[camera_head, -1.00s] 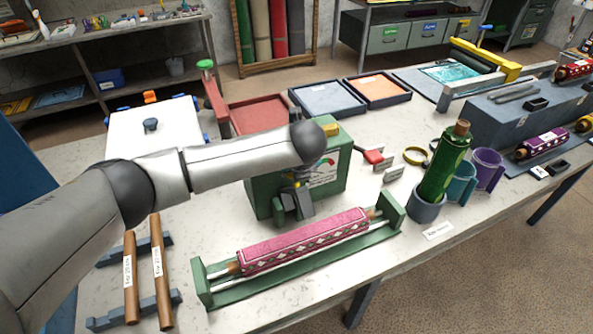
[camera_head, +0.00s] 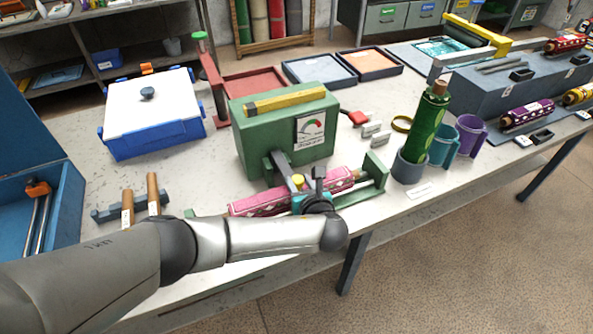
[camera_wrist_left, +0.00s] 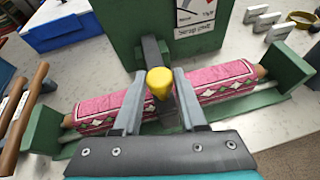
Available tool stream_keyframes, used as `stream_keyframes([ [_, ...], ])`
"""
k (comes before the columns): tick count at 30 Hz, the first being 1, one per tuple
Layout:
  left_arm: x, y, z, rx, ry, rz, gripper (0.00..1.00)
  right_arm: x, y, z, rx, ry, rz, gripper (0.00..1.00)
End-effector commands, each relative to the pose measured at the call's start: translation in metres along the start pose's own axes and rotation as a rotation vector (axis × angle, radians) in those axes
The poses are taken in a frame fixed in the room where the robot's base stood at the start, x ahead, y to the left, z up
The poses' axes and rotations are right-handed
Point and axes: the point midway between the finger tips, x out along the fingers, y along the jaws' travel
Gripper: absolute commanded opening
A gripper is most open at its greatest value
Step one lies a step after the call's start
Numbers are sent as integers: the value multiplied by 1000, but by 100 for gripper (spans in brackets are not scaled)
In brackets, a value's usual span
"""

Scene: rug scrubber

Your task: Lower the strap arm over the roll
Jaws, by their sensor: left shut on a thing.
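The pink patterned roll (camera_head: 258,203) lies in a green cradle (camera_head: 372,182) at the table's front edge. It also shows in the left wrist view (camera_wrist_left: 102,108). The dark strap arm (camera_head: 281,168) comes out of the green box (camera_head: 252,140) and reaches forward across the middle of the roll. Its yellow knob (camera_wrist_left: 158,80) sits between the fingers of my left gripper (camera_wrist_left: 156,96). My left gripper, also in the head view (camera_head: 308,190), is shut on this knob. Whether the strap arm touches the roll is hidden by knob and fingers. My right gripper is not in view.
A white-lidded blue box (camera_head: 155,132) stands left of the green box. The table's front edge is close.

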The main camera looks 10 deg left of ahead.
Motion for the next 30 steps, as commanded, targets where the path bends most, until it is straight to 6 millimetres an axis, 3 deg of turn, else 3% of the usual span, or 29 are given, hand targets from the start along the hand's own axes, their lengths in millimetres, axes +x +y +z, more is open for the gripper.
stream_keyframes([
  [6, -2, -2, -13, 2, 11, -2, 0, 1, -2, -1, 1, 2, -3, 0],
  [19, -2, -2, -18, 7, 15, -5, 0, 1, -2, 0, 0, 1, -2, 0],
  [20, -2, -2, -18, 7, 15, -6, 42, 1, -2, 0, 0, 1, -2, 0],
  [27, -1, -2, -15, 4, 9, -2, 69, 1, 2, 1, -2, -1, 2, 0],
  [30, -1, -2, -13, 3, 7, -1, 71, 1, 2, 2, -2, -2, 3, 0],
])
